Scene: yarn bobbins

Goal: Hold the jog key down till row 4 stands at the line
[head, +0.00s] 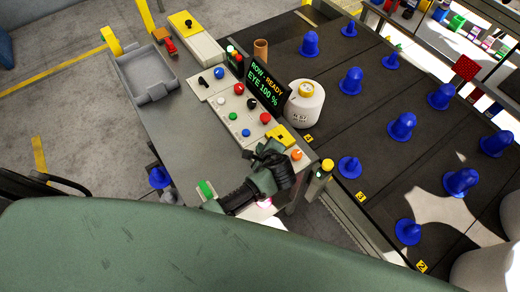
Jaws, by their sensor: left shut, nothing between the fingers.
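The control panel (212,92) carries several coloured buttons and a dark screen (266,86) reading "ROW - READY" and "EYE 100 %". A yellow key plate (283,137) with a dark mark sits at its near end, beside an orange button (296,154); I cannot tell which control is the jog key. My left gripper (272,150) is shut and empty, right by the yellow plate; whether it touches cannot be told. Row tags 4 (308,138), 3 (361,197) and 2 (422,266) mark the dark bed (335,118). My right gripper is not in view.
Blue cones (351,80) stand in rows on the bed. A white canister (304,103) stands beside the screen, with a brown cup (261,48) behind. A grey tray (147,74) lies at the left of the bench (165,125). A yellow-topped post (327,166) stands close to my gripper.

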